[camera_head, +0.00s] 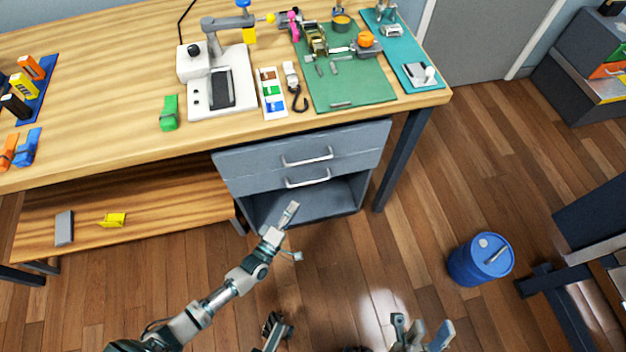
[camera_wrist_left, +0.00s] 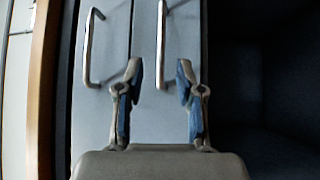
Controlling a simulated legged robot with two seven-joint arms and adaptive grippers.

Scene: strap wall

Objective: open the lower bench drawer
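The lower bench drawer (camera_head: 345,173) is a grey front under the workbench, with a silver bar handle (camera_head: 308,179); it looks shut. My left gripper (camera_head: 292,208) is below and in front of this handle. In the left wrist view, turned sideways, my left gripper (camera_wrist_left: 159,78) is open, fingers spread. The lower handle (camera_wrist_left: 162,45) shows between and beyond its fingertips; I cannot tell whether they touch. The upper drawer's handle (camera_wrist_left: 89,48) is left of it. My right gripper (camera_head: 421,332) is open and empty at the bottom of the head view.
The upper drawer (camera_head: 250,160) sits directly above. An open grey compartment (camera_head: 343,195) is below. The wooden lower shelf (camera_head: 165,205) is to the left, and a dark bench leg (camera_head: 403,160) to the right. A blue drum (camera_head: 470,265) stands on the floor at right.

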